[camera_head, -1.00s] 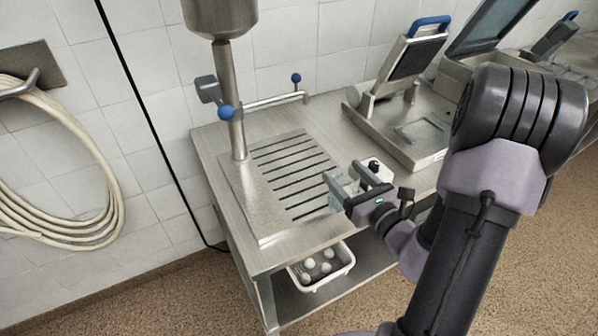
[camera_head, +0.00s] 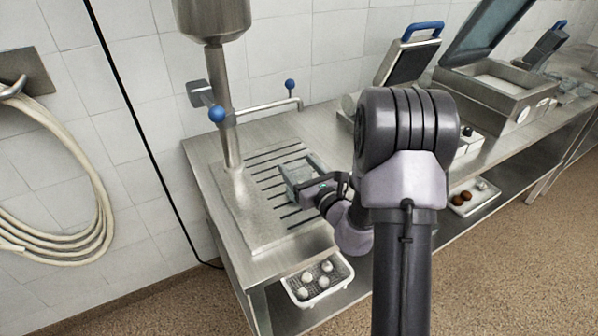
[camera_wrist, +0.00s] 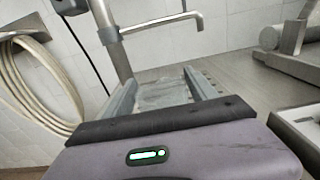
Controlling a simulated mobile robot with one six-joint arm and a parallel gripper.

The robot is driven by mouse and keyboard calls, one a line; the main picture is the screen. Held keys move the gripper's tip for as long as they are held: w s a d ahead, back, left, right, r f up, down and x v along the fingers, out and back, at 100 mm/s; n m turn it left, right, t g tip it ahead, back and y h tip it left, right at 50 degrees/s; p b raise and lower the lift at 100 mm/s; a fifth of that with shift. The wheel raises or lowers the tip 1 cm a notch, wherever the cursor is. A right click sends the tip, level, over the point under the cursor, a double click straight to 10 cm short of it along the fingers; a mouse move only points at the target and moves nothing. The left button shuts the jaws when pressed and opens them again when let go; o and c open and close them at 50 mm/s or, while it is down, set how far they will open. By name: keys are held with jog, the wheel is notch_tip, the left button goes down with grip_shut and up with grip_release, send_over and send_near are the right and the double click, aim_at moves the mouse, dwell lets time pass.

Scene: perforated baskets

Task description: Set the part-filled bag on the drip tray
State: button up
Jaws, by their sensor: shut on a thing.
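The drip tray (camera_head: 244,205) is a flat steel plate with dark slots on the left end of the steel bench, below the filler spout. My gripper (camera_head: 300,172) is over the right part of the slotted tray, and its fingers point toward the filler column. In the wrist view my gripper (camera_wrist: 163,90) is shut on the bag (camera_wrist: 162,96), a pale grey, partly see-through thing between the two grey fingers. Little of the bag shows in the head view, and its fill level cannot be made out. Whether the bag touches the tray cannot be told.
The filler column (camera_head: 226,115) with blue-knobbed pipes stands at the tray's back left. A blue-handled sealer (camera_head: 408,65) and an open-lidded machine (camera_head: 497,88) stand to the right. A white perforated basket (camera_head: 318,298) with several round white items sits on the lower shelf.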

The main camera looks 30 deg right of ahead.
jog(key=o, duration=1.9)
jog(key=shift+c, duration=0.2)
